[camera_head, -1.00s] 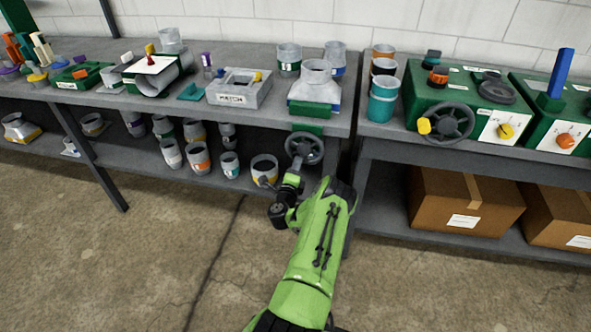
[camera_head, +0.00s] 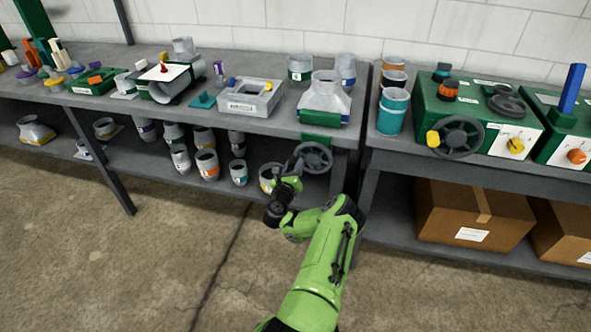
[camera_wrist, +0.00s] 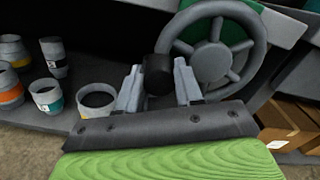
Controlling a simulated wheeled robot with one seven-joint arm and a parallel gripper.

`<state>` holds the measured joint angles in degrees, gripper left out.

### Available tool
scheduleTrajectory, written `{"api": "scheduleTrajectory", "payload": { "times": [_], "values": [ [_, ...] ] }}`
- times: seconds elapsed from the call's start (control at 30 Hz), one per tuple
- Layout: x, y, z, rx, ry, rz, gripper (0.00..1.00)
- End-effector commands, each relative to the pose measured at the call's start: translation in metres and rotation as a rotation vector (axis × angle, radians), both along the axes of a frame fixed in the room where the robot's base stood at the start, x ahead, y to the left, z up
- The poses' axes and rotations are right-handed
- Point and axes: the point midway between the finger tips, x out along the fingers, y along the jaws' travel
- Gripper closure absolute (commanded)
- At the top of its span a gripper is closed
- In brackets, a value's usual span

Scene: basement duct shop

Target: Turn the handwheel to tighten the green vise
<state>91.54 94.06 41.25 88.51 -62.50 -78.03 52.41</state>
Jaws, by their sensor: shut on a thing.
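The green vise (camera_head: 319,117) sits at the front edge of the grey bench, with a grey duct fitting (camera_head: 326,93) in it. Its dark spoked handwheel (camera_head: 316,156) hangs at the front, below the bench edge, and fills the upper right of the wrist view (camera_wrist: 244,62). My gripper (camera_head: 295,172) is at the wheel's lower left in the head view. In the wrist view my gripper (camera_wrist: 158,88) has its two fingers on either side of the wheel's black handle knob (camera_wrist: 158,73), shut on it. The fingertip contact is partly hidden.
A second handwheel (camera_head: 457,137) is on a green machine on the right bench. Several cups and collars, such as an orange-banded one (camera_head: 207,164), stand on the lower shelf left of my gripper. Cardboard boxes (camera_head: 474,213) sit on the lower right shelf.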

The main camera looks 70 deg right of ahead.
Motion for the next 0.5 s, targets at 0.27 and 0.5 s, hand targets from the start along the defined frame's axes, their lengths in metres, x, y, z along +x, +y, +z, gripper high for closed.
{"api": "scheduleTrajectory", "payload": {
  "times": [0.27, 0.5],
  "values": [
    [0.002, 0.000, 0.012, 0.025, -0.173, 0.002, 1.00],
    [0.002, 0.000, 0.017, 0.036, -0.247, 0.001, 1.00]
  ]
}}
